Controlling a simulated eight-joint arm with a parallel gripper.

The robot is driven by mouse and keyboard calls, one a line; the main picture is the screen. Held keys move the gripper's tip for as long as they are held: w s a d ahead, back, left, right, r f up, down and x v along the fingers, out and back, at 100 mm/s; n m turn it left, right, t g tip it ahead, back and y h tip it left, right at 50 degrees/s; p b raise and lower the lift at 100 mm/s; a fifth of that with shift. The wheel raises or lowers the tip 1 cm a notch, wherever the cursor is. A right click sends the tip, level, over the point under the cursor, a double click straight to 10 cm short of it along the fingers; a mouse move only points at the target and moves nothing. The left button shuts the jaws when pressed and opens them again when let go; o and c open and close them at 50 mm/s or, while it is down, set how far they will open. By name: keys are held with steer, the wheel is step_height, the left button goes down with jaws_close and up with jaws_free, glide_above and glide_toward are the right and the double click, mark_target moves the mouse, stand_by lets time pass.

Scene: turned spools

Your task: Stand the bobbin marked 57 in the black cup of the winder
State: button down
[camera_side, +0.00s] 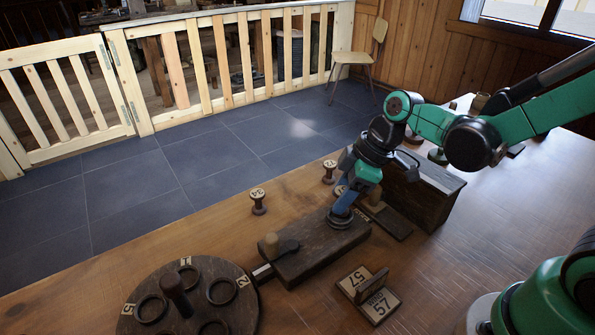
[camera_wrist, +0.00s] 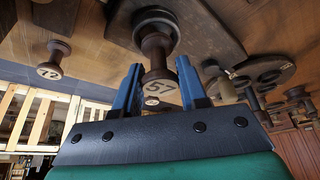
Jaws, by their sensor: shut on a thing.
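The bobbin marked 57 (camera_wrist: 158,88) is dark wood with a pale numbered end, and it stands between my two blue fingers in the wrist view. My gripper (camera_side: 344,212) is shut on it, low over the winder (camera_side: 298,262), a dark wooden block with a crank. The bobbin's far flange lies within the ring of the black cup (camera_wrist: 177,24) in the wrist view. I cannot tell whether it rests on the cup's floor. In the side view my fingers mostly hide the bobbin, and the cup (camera_side: 339,222) shows just below them.
A round numbered rack (camera_side: 240,318) with ring holders stands left of the winder. A bobbin marked 34 (camera_side: 258,201) and another bobbin (camera_side: 329,172) stand behind it. Cards marked 57 (camera_side: 385,303) are in front. A dark box (camera_side: 432,196) is close at right.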

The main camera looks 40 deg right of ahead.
steer(key=shift+f, duration=0.7)
stand_by(1.6)
steer(key=shift+c, duration=2)
jaws_free()
steer(key=shift+r, duration=4.25)
